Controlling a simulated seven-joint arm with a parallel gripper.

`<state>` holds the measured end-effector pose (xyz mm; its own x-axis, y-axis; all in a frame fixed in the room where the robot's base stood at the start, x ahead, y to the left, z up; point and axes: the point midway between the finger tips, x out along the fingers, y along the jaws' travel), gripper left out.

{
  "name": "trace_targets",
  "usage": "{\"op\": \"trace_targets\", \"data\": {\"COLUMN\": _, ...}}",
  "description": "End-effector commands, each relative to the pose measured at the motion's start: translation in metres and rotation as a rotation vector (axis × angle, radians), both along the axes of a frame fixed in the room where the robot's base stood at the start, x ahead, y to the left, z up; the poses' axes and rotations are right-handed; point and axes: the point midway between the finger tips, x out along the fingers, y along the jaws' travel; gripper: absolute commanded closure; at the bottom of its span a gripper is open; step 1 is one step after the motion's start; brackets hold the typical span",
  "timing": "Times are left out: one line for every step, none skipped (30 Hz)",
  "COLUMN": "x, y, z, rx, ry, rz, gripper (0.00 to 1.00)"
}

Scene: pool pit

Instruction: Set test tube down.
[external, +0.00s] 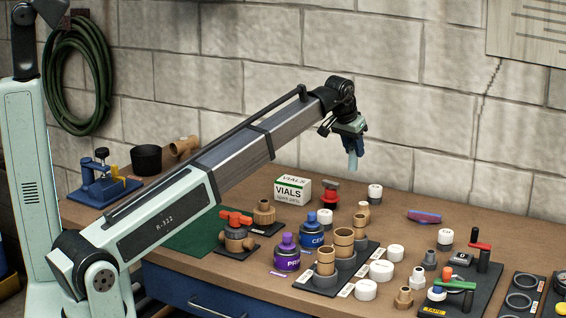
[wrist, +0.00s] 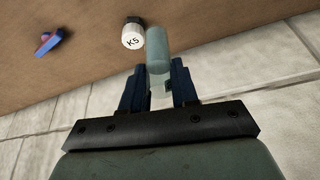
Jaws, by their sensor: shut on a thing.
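The test tube (external: 352,160) is a pale, translucent blue-green cylinder. It hangs roughly upright below my gripper (external: 352,141), in the air above the back of the workbench. In the wrist view the tube (wrist: 158,50) sits between the two dark blue fingers of my gripper (wrist: 160,88), which are shut on it. Its free end points away from the gripper. The part between the fingers is partly hidden.
The workbench (external: 400,219) has a bare patch at the back right. A white box marked VIALS (external: 293,190), a red-handled valve (external: 330,194) and a white-capped vial (external: 375,194) stand below my gripper. A vial marked K5 (wrist: 133,35) shows close to the tube. A blue-red object (external: 424,217) lies farther right.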

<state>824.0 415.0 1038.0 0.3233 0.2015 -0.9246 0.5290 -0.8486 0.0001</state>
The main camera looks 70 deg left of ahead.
Motion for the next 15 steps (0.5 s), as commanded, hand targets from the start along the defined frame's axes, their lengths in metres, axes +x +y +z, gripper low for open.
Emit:
{"op": "trace_targets", "data": {"x": 0.017, "y": -0.018, "z": 0.000, "rx": 0.000, "ry": 0.000, "rz": -0.029, "gripper": 1.00}}
{"op": "trace_targets", "data": {"x": 0.024, "y": -0.027, "z": 0.000, "rx": 0.000, "ry": 0.000, "rz": -0.042, "gripper": 1.00}}
{"op": "trace_targets", "data": {"x": 0.033, "y": -0.039, "z": 0.000, "rx": 0.000, "ry": 0.000, "rz": -0.061, "gripper": 1.00}}
{"op": "trace_targets", "data": {"x": 0.039, "y": -0.048, "z": 0.000, "rx": 0.001, "ry": 0.000, "rz": -0.073, "gripper": 1.00}}
{"op": "trace_targets", "data": {"x": 0.045, "y": -0.056, "z": 0.000, "rx": 0.000, "ry": 0.000, "rz": -0.084, "gripper": 1.00}}
{"op": "trace_targets", "data": {"x": 0.052, "y": -0.066, "z": 0.000, "rx": 0.000, "ry": 0.000, "rz": -0.100, "gripper": 1.00}}
{"op": "trace_targets", "data": {"x": 0.057, "y": -0.073, "z": 0.000, "rx": 0.000, "ry": 0.000, "rz": -0.109, "gripper": 1.00}}
{"op": "trace_targets", "data": {"x": 0.061, "y": -0.079, "z": 0.000, "rx": 0.000, "ry": 0.000, "rz": -0.119, "gripper": 1.00}}
{"op": "trace_targets", "data": {"x": 0.066, "y": -0.088, "z": 0.000, "rx": 0.001, "ry": -0.001, "rz": -0.130, "gripper": 1.00}}
{"op": "trace_targets", "data": {"x": 0.069, "y": -0.093, "z": 0.000, "rx": 0.001, "ry": -0.001, "rz": -0.137, "gripper": 1.00}}
{"op": "trace_targets", "data": {"x": 0.072, "y": -0.097, "z": 0.000, "rx": 0.001, "ry": -0.001, "rz": -0.143, "gripper": 1.00}}
{"op": "trace_targets", "data": {"x": 0.075, "y": -0.102, "z": 0.000, "rx": 0.001, "ry": -0.001, "rz": -0.150, "gripper": 1.00}}
{"op": "trace_targets", "data": {"x": 0.077, "y": -0.105, "z": 0.000, "rx": 0.001, "ry": 0.000, "rz": -0.154, "gripper": 1.00}}
{"op": "trace_targets", "data": {"x": 0.078, "y": -0.108, "z": 0.000, "rx": 0.001, "ry": -0.001, "rz": -0.158, "gripper": 1.00}}
{"op": "trace_targets", "data": {"x": 0.080, "y": -0.111, "z": -0.001, "rx": 0.001, "ry": -0.001, "rz": -0.161, "gripper": 1.00}}
